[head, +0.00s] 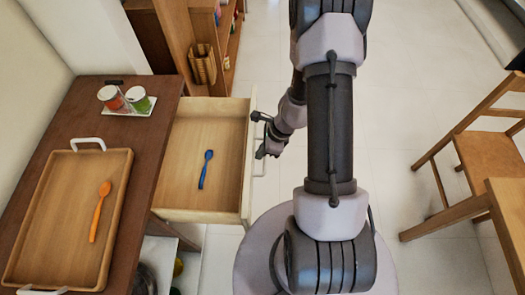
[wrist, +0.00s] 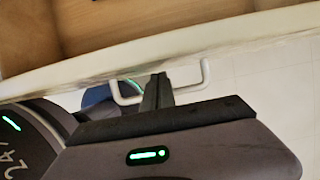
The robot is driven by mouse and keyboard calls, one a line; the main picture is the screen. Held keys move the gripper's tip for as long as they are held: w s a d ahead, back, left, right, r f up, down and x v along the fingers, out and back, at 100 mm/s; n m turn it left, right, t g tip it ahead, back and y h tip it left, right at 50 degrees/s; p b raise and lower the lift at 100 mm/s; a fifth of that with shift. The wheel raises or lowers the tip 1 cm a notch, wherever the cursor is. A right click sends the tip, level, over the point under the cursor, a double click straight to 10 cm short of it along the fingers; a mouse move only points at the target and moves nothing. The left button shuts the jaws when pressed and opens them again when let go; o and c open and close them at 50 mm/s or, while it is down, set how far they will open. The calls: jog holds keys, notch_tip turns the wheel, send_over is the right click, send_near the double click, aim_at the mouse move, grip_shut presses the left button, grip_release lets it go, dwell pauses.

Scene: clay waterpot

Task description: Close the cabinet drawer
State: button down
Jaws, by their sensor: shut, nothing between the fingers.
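The cabinet drawer (head: 222,125) is pulled out from the right side of the brown-topped cabinet (head: 150,130). A blue spoon (head: 206,169) lies inside it. The drawer's white handle (head: 259,168) is on its outer front face, and it also shows in the wrist view (wrist: 204,74). My gripper (head: 260,154) is just outside the drawer front, at the handle. In the wrist view its fingers (wrist: 160,80) are shut together, with nothing between them, and overlap the handle's loop. I cannot tell whether they touch the handle or the drawer front.
On the cabinet top are a wooden tray (head: 50,218) with an orange spoon (head: 99,212), and a small white tray (head: 133,110) with red and green jars. A wooden shelf (head: 180,45) stands behind. A chair (head: 470,160) is at right.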

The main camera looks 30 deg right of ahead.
jog(key=w+a+p, duration=0.1)
jog(key=w+a, duration=0.4)
jog(key=a, duration=0.2)
jog(key=w+a+p, duration=0.2)
jog(key=w+a, duration=0.2)
jog(key=a, duration=0.3)
jog(key=w+a+p, duration=0.2)
jog(key=w+a, duration=0.3)
jog(key=a, duration=0.2)
jog(key=shift+w+a+r, duration=0.15)
jog(key=shift+w+a, duration=0.2)
jog(key=shift+a, duration=0.05)
jog(key=shift+w+a, duration=0.1)
jog(key=shift+r, duration=0.15)
